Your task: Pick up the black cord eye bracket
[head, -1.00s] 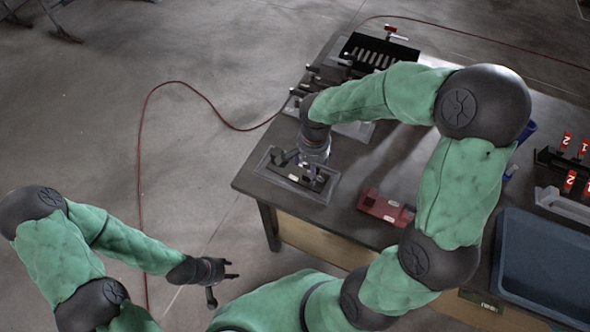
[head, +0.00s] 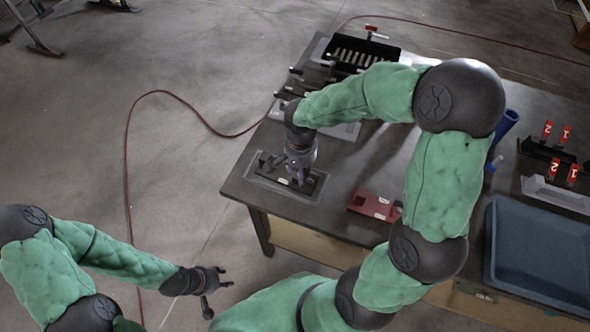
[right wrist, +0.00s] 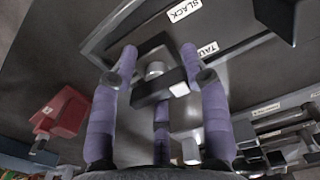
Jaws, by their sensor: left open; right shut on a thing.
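My right gripper (head: 298,180) is low over a grey tray (head: 262,188) at the table's front left corner. In the right wrist view its purple fingers (right wrist: 160,75) are closed around a small dark piece (right wrist: 150,88), which I take to be the black cord eye bracket. A pale round part shows on it. I cannot tell whether the piece touches the tray. My left gripper (head: 222,278) is open and empty, off the table at the lower left.
A red block (head: 374,204) lies right of the tray. A black slotted rack (head: 362,50) stands at the back. A blue bin (head: 540,262) and holders with red number tags (head: 548,150) are at the right. Bare table lies between the tray and red block.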

